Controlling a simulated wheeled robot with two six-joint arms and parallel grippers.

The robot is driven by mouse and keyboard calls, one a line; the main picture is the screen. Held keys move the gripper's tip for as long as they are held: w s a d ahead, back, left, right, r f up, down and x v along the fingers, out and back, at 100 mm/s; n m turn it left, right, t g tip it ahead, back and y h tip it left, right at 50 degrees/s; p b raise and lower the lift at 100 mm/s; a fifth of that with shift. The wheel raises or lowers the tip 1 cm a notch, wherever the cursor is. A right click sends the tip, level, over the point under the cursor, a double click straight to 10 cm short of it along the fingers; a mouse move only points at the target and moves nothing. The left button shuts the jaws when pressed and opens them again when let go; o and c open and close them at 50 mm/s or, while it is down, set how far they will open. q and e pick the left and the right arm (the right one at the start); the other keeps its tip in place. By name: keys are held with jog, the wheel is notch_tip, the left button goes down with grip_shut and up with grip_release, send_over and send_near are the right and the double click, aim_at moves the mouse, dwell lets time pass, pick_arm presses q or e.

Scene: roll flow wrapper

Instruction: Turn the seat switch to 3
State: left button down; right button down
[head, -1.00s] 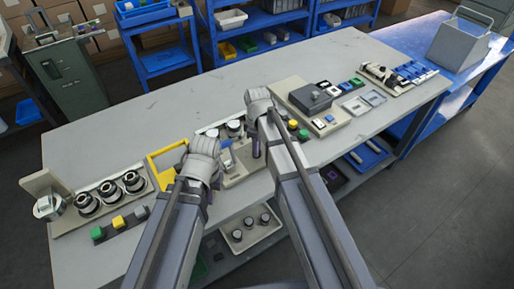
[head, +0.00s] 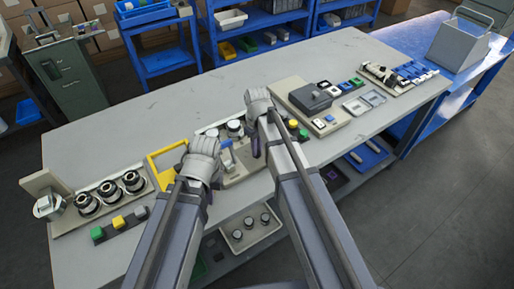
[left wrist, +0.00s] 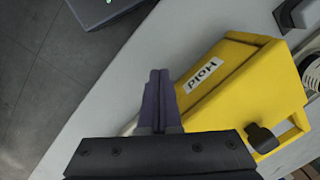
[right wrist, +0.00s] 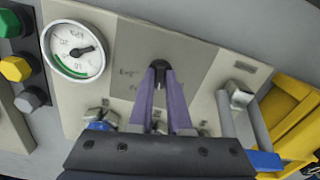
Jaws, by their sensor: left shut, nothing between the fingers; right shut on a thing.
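A small black switch knob (right wrist: 159,66) sits on a grey plate of the beige panel (right wrist: 118,50) in the right wrist view. My right gripper (right wrist: 160,78) has its purple fingertips closed on this knob. The lettering around the knob is too blurred to read, and the fingers hide part of it. In the head view my right gripper (head: 256,150) is at the panel near the table's front edge. My left gripper (left wrist: 158,74) is shut and empty beside a yellow box labelled "Hold" (left wrist: 240,85); the head view shows it mostly behind my own wrist.
A round gauge (right wrist: 76,50) is left of the knob in the right wrist view, with green, yellow and grey buttons (right wrist: 15,68) beyond it. Metal fittings (right wrist: 237,97) and a yellow frame (right wrist: 290,120) are on the right. The table's back half (head: 200,98) is clear.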

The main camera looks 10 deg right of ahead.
jog(key=shift+m, duration=1)
jog(key=c, duration=0.9)
grip_release()
jog(key=shift+o, duration=0.2)
jog(key=shift+r, duration=0.1)
notch_tip(320, 180, up, 8)
jog(key=p, duration=0.8)
pick_arm(q)
notch_tip(320, 180, up, 8)
pick_arm(e)
jog(key=shift+f, duration=0.2)
pick_arm(q)
jog(key=shift+f, duration=0.15)
pick_arm(e)
jog(key=shift+s, duration=0.1)
